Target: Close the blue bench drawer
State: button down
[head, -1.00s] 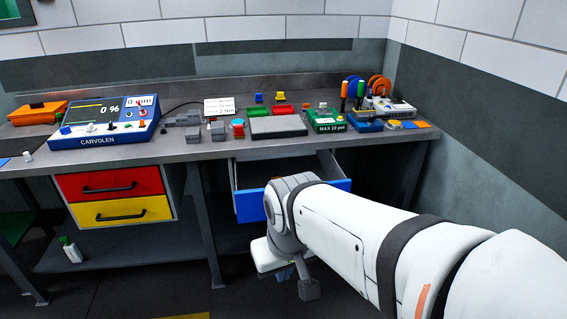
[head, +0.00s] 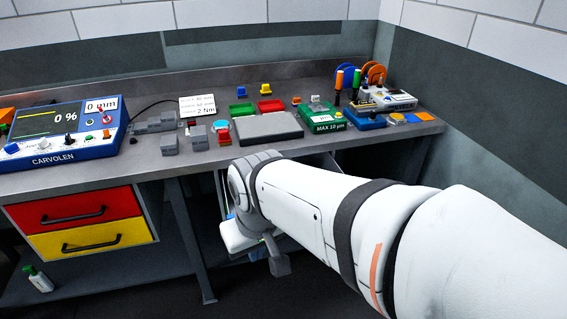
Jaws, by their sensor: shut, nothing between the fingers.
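The blue bench drawer (head: 326,160) is under the bench top, mostly hidden behind my arm. Grey parts of it show above the arm, and a small blue sliver shows at the left of my wrist. Its front is covered, so I cannot tell how far out it stands. My gripper (head: 279,264) hangs low below the wrist, in front of the drawer area, with its fingers shut and empty. Its fingertips show only partly, and I cannot tell whether it touches the drawer.
The grey workbench (head: 270,159) carries a blue CARVOLEN monitor (head: 62,134), a green box (head: 327,117) and several small parts. A red drawer (head: 75,208) and a yellow drawer (head: 90,238) are at left. A bench leg (head: 190,240) stands left of my gripper. A wall closes the right side.

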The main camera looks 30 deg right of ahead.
notch_tip(320, 180, down, 10)
jog(key=m+g+y+b, duration=0.2)
jog(key=m+y+b, duration=0.35)
jog(key=m, duration=0.25)
jog(key=w+d+f+m+t+y+b, duration=0.4)
jog(key=w+d+f+m+t+b, duration=0.3)
jog(key=m, duration=0.5)
jog(key=s+d+f+m+t+h+b, duration=0.25)
jog(key=d+m+h, duration=0.3)
jog(key=d, duration=0.45)
jog(key=s+d+f+m+t+h+b, duration=0.1)
jog(key=s+d+f+m+t+h, duration=0.2)
jog(key=d+m, duration=0.5)
jog(key=s+d+f+m+t+h+b, duration=0.15)
jog(key=d+m+t+h, duration=0.35)
jog(key=d, duration=0.6)
jog(key=b+x, duration=0.2)
jog(key=x, duration=1)
jog(key=shift+w+d+r, duration=0.25)
jog(key=shift+w, duration=0.1)
jog(key=shift+g, duration=0.25)
jog(key=shift+w, duration=0.1)
